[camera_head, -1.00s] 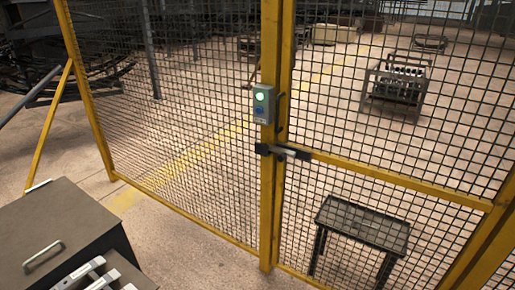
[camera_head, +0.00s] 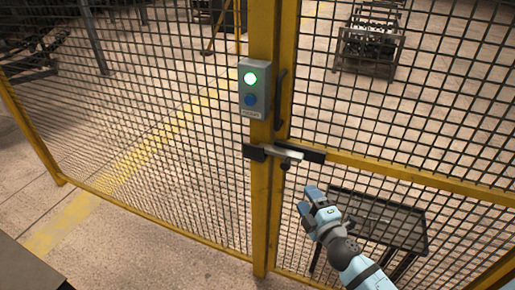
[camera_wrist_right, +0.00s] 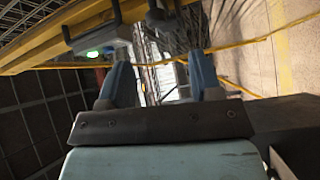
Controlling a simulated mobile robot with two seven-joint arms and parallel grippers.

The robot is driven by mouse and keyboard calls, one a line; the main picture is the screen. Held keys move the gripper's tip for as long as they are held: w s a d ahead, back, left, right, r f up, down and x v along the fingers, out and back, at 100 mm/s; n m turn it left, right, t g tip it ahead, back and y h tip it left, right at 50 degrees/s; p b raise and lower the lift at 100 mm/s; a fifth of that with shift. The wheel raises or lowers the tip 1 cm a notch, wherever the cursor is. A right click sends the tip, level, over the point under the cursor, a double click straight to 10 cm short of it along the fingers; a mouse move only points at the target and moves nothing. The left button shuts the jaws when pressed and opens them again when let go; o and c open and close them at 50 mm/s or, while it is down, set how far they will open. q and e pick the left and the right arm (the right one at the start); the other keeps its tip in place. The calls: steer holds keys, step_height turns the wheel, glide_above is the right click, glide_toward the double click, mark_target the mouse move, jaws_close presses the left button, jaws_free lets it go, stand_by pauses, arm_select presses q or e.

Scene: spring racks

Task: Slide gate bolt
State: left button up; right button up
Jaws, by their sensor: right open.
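The gate bolt (camera_head: 282,153) is a pale metal bar in dark brackets across the yellow gate post. Its dark knob (camera_head: 286,165) hangs below the bar, near the gap between post and gate frame. My right gripper (camera_head: 307,199) is in front of the gate, below and slightly right of the bolt. It is apart from the bolt and its fingers are open and empty. In the right wrist view, the two blue fingers (camera_wrist_right: 160,78) stand apart with nothing gripped between them. My left gripper does not show.
A grey control box (camera_head: 254,89) with a green light and blue button is on the post above the bolt. A dark handle (camera_head: 280,100) is beside it. A dark table (camera_head: 380,218) stands behind the mesh. A dark surface (camera_head: 25,268) edges the lower left.

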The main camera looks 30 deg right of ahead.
mark_target(288, 168)
steer(key=w+p, duration=0.1)
steer(key=w, duration=0.3)
steer(key=w+r+p, duration=0.1)
steer(key=w, duration=0.4)
steer(key=w+d+p, duration=0.1)
steer(key=w, duration=0.4)
steer(key=shift+r, duration=0.35)
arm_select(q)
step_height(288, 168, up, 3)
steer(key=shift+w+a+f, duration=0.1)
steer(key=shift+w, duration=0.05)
arm_select(e)
steer(key=shift+w+n, duration=0.3)
steer(key=shift+w, duration=0.15)
